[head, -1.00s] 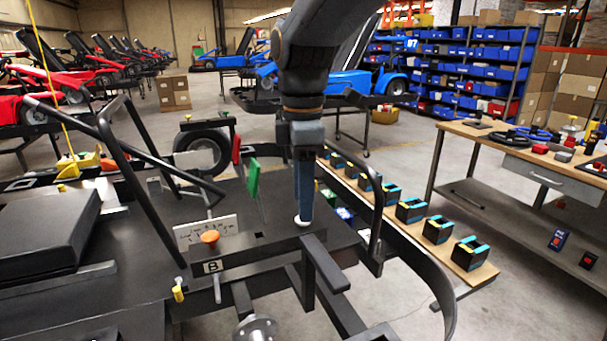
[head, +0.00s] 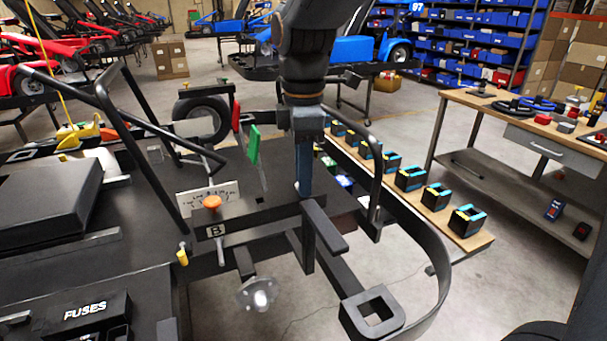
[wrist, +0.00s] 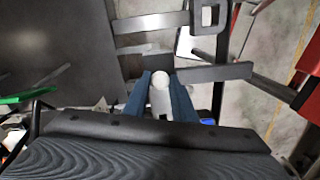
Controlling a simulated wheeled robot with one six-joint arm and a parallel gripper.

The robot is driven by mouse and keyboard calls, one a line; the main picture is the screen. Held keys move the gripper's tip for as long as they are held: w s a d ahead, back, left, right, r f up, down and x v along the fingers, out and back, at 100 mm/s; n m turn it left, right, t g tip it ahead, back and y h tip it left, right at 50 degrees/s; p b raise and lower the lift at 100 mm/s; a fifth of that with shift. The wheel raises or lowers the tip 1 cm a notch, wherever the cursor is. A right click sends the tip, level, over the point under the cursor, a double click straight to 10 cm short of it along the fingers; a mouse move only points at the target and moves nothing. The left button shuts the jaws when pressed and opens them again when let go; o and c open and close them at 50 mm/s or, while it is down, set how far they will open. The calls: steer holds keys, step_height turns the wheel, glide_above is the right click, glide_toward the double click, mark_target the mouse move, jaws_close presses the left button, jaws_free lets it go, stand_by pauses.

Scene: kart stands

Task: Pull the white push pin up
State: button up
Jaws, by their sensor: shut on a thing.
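The white push pin (wrist: 161,97) stands between the two blue fingers of my gripper (wrist: 160,82) in the wrist view, with its round white head showing at the fingertips. My gripper is shut on it, a finger on each side. In the head view my gripper (head: 304,192) points down at the right part of the black kart frame, beside a black bar. The pin is hidden there behind the fingers and the bar. I cannot tell how far up the pin stands.
An orange knob (head: 212,202) on a plate marked B, a green flag-like part (head: 254,150) and a yellow-tipped lever (head: 182,255) lie left of my gripper. A black curved tube (head: 376,160) rises close on its right. A bench (head: 470,105) stands farther right.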

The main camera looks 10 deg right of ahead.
steer(key=shift+r+p, duration=0.55)
steer(key=o, duration=1.1)
